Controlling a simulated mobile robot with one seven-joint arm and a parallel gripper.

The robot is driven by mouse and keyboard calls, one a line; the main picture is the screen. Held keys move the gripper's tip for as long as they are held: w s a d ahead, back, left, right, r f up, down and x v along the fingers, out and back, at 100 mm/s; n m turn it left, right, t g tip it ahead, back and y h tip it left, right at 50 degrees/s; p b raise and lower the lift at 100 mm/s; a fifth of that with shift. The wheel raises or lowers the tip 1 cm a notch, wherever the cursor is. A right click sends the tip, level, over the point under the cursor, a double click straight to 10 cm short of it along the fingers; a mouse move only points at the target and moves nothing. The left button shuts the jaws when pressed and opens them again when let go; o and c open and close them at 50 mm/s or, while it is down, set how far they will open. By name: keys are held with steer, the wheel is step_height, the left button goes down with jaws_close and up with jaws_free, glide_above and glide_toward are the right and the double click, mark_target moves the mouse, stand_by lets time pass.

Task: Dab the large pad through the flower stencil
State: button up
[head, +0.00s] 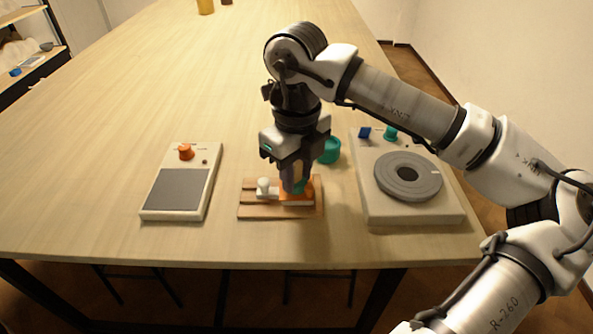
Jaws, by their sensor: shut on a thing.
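My gripper (294,184) points straight down over the right half of a low wooden rack (252,211). It is shut on an orange block (308,190), which looks like the large pad; the fingers hide much of it. The orange block is at the rack, and I cannot tell whether it rests there or is slightly raised. A smaller white piece with a round knob (264,185) sits on the rack just left of my fingers. I cannot make out a flower stencil.
A flat device with a dark grey plate (178,189) and orange knob (186,152) stands left. A pale base (410,213) with a grey round turntable (427,188), teal knob (390,133) and blue block (364,133) stands right. A teal cup (331,151) is behind my gripper. The far table is mostly clear.

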stand_by(0.4)
steer(key=shift+r+p, duration=1.4)
steer(key=shift+r, duration=1.15)
steer(key=shift+f, duration=0.1)
